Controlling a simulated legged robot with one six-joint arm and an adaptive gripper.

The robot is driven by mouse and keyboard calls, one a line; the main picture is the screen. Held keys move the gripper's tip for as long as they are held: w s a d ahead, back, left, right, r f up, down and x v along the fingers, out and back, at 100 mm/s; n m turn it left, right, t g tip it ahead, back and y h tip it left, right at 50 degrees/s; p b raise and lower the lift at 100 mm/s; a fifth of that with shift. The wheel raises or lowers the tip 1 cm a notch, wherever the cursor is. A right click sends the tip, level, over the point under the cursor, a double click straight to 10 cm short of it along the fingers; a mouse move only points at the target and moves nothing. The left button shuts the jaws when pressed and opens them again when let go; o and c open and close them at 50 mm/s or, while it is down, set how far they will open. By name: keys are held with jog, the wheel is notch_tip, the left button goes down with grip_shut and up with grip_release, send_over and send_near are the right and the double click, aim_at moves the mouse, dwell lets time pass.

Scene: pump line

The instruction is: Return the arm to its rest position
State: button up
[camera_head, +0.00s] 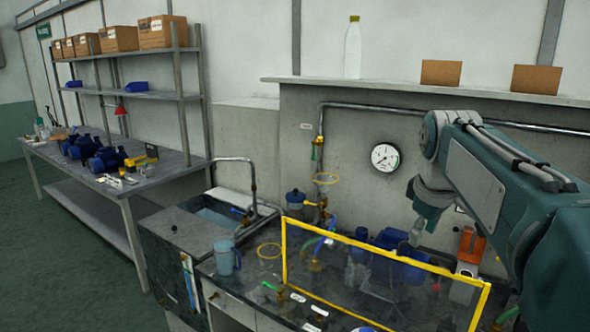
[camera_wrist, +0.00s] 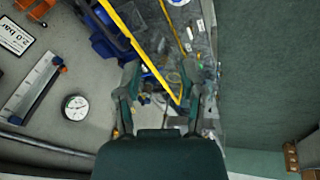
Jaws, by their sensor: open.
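My arm (camera_head: 485,180), teal and grey, reaches in from the right edge of the head view and bends down at its far end. My gripper (camera_head: 420,228) hangs there in front of the grey wall, above the bench and close to the yellow frame. In the wrist view my gripper (camera_wrist: 165,80) has its two fingers spread apart, with nothing visibly held between them. The yellow frame (camera_wrist: 158,68) and bench clutter show beyond the fingers.
The yellow-edged clear guard (camera_head: 385,252) stands on the bench below. A pressure gauge (camera_head: 385,157) is on the wall left of the gripper. A shelf (camera_head: 430,90) with a bottle (camera_head: 353,50) runs above. Open floor (camera_head: 70,255) lies at left.

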jog(key=s+a+f+m+t, duration=0.1)
jog(key=s+a+f+m, duration=0.2)
jog(key=s+f, duration=0.4)
jog(key=s+a+f+m+t+y, duration=0.1)
jog(key=s+a+f+m, duration=0.2)
jog(key=s+f, duration=0.4)
jog(key=s+a, duration=0.1)
jog(key=s, duration=0.5)
jog(key=shift+s+a+f+m, duration=0.2)
jog(key=shift+s+f+m, duration=0.05)
jog(key=shift+s+m, duration=0.15)
jog(key=shift+d, duration=0.1)
